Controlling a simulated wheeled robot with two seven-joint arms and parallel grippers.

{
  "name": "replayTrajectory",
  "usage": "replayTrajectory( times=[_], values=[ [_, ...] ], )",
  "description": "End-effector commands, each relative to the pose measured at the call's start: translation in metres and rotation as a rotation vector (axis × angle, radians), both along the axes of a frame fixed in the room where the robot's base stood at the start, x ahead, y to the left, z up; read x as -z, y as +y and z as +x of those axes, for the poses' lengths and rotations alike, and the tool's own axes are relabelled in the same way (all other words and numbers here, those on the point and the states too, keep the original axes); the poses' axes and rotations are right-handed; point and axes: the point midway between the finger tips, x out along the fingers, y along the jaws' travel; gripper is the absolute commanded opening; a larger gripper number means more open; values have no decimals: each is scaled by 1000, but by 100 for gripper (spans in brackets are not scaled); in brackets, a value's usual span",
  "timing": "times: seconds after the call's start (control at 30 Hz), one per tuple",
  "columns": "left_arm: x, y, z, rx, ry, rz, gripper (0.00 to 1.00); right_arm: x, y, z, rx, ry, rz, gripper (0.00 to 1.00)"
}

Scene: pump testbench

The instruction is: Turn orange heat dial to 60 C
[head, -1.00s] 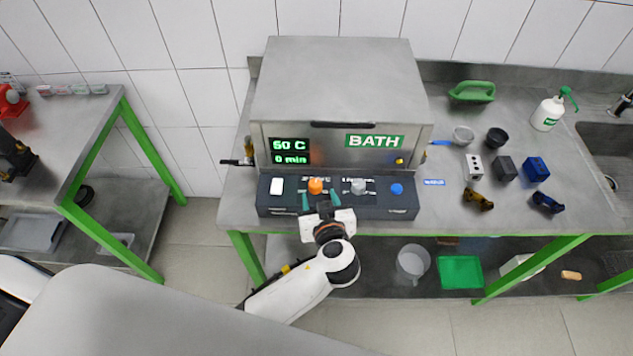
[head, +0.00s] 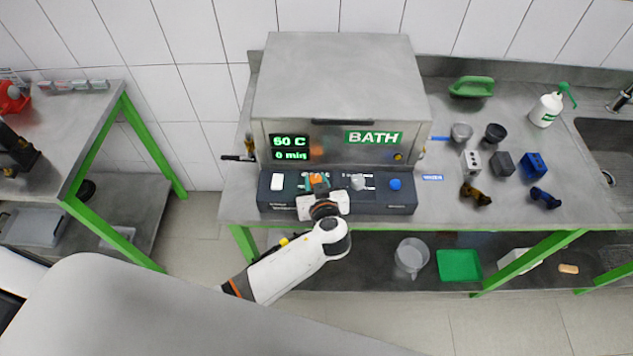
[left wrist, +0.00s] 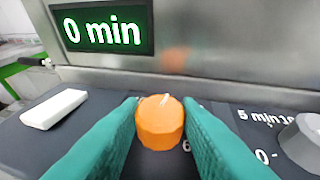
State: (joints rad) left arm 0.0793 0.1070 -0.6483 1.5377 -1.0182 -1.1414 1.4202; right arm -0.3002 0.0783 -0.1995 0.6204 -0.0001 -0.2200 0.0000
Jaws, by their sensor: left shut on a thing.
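The orange heat dial (head: 317,181) sits on the dark control panel of the bath. It also shows in the left wrist view (left wrist: 160,122), with a pale pointer mark on its top. My left gripper (head: 318,186) has its teal fingers on either side of the dial and is shut on it. In the left wrist view the fingers (left wrist: 158,128) press the dial from left and right. My right gripper is not in view.
On the panel are a white switch (head: 277,182) to the left, a grey dial (head: 357,182) and a blue button (head: 395,184) to the right. The bath (head: 340,80) rises right behind. Small blocks and bowls stand further right on the steel table (head: 440,206).

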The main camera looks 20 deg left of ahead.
Motion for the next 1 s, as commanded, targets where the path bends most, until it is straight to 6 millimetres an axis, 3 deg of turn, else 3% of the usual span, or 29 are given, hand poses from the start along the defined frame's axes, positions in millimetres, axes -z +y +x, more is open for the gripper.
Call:
replayTrajectory(
  times=[0.47, 0.73, 1.0],
  values=[
    [1, 4, -1, 138, -2, 3, 7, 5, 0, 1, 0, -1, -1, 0],
    [-1, 8, -2, 373, -3, 3, 7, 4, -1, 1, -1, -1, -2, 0],
    [-5, 13, -1, 630, -2, 6, 7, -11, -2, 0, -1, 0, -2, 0]
  ],
)
